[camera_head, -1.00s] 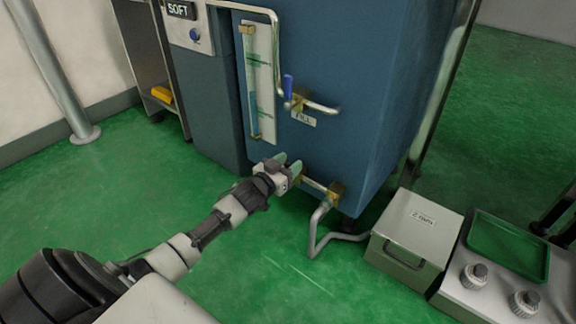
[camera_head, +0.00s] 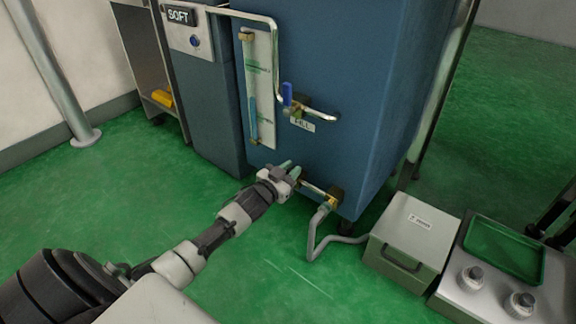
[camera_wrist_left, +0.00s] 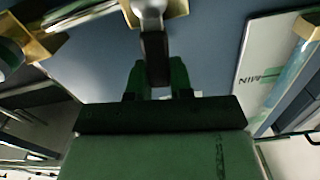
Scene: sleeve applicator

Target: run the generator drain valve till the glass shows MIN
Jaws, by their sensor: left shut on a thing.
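The drain valve (camera_head: 333,196) is a brass fitting low on the blue generator tank (camera_head: 335,60). Its dark handle (camera_wrist_left: 155,45) shows in the left wrist view between the green fingers of my left gripper (camera_head: 290,169), which is shut on it. In the head view the gripper hides most of the handle. The sight glass (camera_head: 251,95) is on the tank front, with blue liquid in its lower part. The MIN mark (camera_wrist_left: 258,77) shows at the right of the left wrist view. In the head view the marks are too small to read. My right gripper is not in view.
The blue-levered FILL valve (camera_head: 287,94) sits above the drain valve. A bent drain pipe (camera_head: 314,235) runs to a grey lidded box (camera_head: 412,232). A panel with knobs and a green tray (camera_head: 505,247) stands at the right. Green floor is clear at the left.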

